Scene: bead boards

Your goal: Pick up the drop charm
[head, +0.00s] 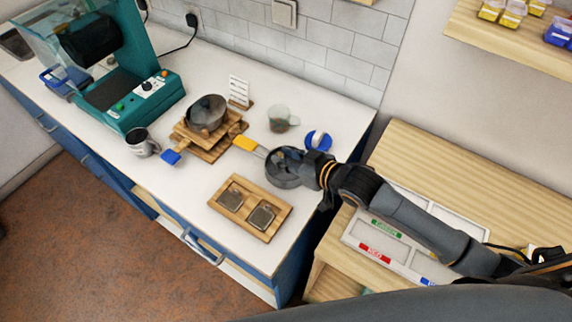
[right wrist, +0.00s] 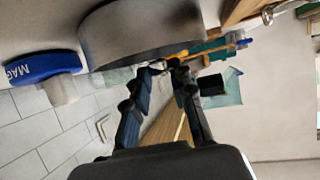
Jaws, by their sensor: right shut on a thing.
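My right gripper (head: 288,158) reaches in from the right, with its fingertips over the round grey pan (head: 281,181) on the white counter. In the right wrist view the fingers (right wrist: 168,68) are close together, shut on a small greyish thing, which I take to be the drop charm (right wrist: 157,67). Its shape is too small and too covered by the fingertips to make out. The grey pan's wall (right wrist: 140,40) shows close beside the fingers. My left gripper is not in view.
A blue-and-white magnet tool (head: 318,140), marked "MAG", and a clear cup (head: 282,119) stand close behind. A wooden tray (head: 227,208) holds two grey squares. A dark bowl (head: 207,112), a mug (head: 142,143) and a teal machine (head: 150,103) stand left. A labelled sorting tray (head: 352,238) lies right.

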